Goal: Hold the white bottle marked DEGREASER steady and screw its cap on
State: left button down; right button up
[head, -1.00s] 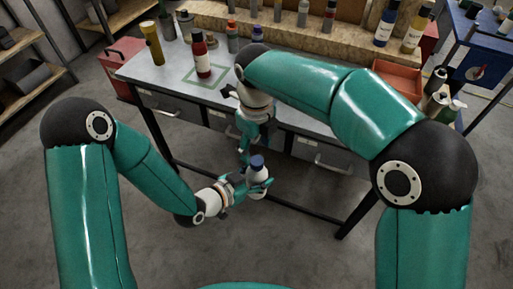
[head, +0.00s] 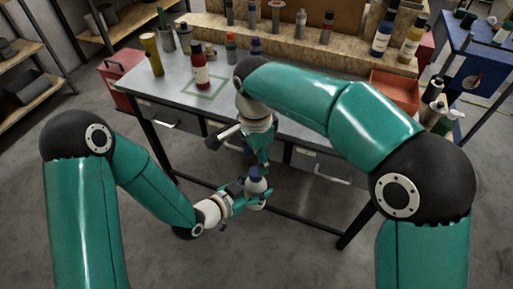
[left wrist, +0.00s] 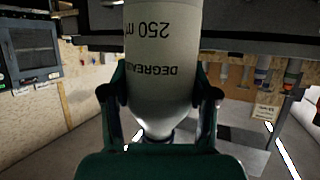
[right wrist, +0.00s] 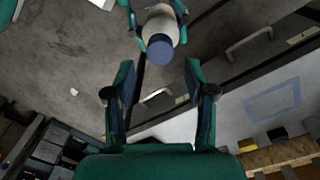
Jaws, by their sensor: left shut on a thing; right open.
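The white DEGREASER bottle (head: 256,187) is held upright in front of the workbench. Its printed side fills the left wrist view (left wrist: 160,50), with the lettering upside down there. A blue cap (head: 257,173) sits on top of it, also seen in the right wrist view (right wrist: 160,50); how tightly it sits I cannot tell. My left gripper (head: 250,195) is shut on the bottle's body, one finger on each side. My right gripper (right wrist: 159,80) is open and empty, close to the capped end, its fingers apart and not touching the cap.
The workbench (head: 178,92) stands behind, with a green square marking, a red bottle (head: 200,66) and a yellow torch-like tube (head: 152,54) on it. An orange tray (head: 394,91) is at its right. Bare floor lies below the grippers.

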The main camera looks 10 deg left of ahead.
jog(key=n, duration=0.4)
jog(key=shift+r, duration=0.1)
jog(key=n, duration=0.4)
jog(key=shift+d+n, duration=0.1)
jog(key=shift+n, duration=0.3)
jog(key=n, duration=0.4)
jog(key=shift+r, duration=0.2)
jog(key=n, duration=0.4)
jog(key=shift+r, duration=0.1)
jog(key=n, duration=0.4)
jog(key=shift+r+n, duration=0.1)
jog(key=shift+n, duration=0.2)
jog(key=n, duration=0.6)
jog(key=shift+r, duration=0.25)
jog(key=n, duration=0.6)
jog(key=shift+r, duration=0.35)
jog(key=shift+r+n, duration=0.1)
jog(key=shift+n, duration=0.3)
jog(key=shift+r, duration=0.35)
jog(key=shift+f, duration=0.1)
